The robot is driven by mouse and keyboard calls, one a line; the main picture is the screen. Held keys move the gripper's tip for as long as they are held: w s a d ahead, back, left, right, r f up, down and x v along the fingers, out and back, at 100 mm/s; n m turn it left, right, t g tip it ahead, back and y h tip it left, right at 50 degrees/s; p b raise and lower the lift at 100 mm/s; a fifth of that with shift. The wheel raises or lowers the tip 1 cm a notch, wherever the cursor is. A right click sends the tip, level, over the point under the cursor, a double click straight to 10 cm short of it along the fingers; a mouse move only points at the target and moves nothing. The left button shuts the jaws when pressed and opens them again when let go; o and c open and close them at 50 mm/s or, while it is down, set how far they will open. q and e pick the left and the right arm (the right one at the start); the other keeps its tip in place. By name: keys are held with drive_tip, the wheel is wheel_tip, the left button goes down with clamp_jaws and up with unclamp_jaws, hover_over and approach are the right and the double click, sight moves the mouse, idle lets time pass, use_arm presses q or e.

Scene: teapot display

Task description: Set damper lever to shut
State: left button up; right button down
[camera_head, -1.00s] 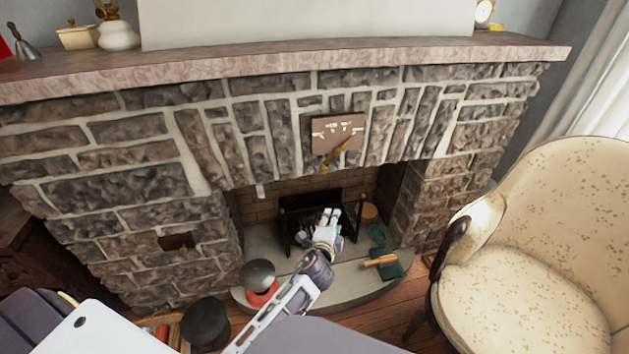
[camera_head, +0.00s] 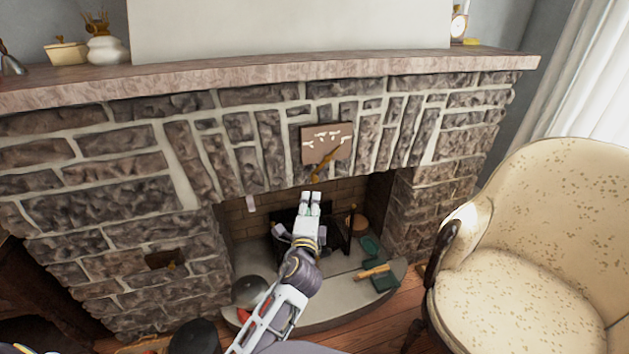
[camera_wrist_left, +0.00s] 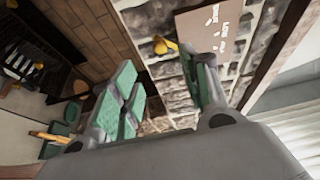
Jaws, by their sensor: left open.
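The damper lever (camera_head: 321,166) is a brass handle at the lower edge of a brown plate (camera_head: 318,145) with pale lettering, on the stone front above the fireplace opening. It slants from upper right to lower left. My left gripper (camera_head: 311,196) is just below the lever's lower end, apart from it, with its fingers pointing up. In the left wrist view the gripper (camera_wrist_left: 166,85) is open and empty, with green pads. The lever's yellow end (camera_wrist_left: 165,45) shows beyond and between the fingers, and the plate (camera_wrist_left: 207,22) is behind the right finger. My right gripper is not seen.
The stone mantel (camera_head: 270,75) juts out above. A black grate (camera_head: 289,218) stands in the opening behind my arm. A green item with a wooden handle (camera_head: 373,271) lies on the hearth. A cream armchair (camera_head: 530,240) stands at the right.

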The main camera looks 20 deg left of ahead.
sight(315, 181)
use_arm(q)
drive_tip(key=b+x, duration=0.1)
drive_tip(key=x, duration=0.7)
drive_tip(key=shift+w, duration=0.2)
drive_tip(key=shift+x, duration=1.05)
drive_tip(key=shift+b+x, duration=0.35)
drive_tip(key=shift+x, duration=0.6)
drive_tip(key=shift+w+a, duration=0.1)
drive_tip(key=shift+w, duration=0.55)
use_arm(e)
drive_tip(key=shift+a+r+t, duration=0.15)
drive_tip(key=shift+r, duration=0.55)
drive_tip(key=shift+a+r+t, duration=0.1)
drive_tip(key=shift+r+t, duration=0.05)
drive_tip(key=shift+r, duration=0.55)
use_arm(q)
clamp_jaws()
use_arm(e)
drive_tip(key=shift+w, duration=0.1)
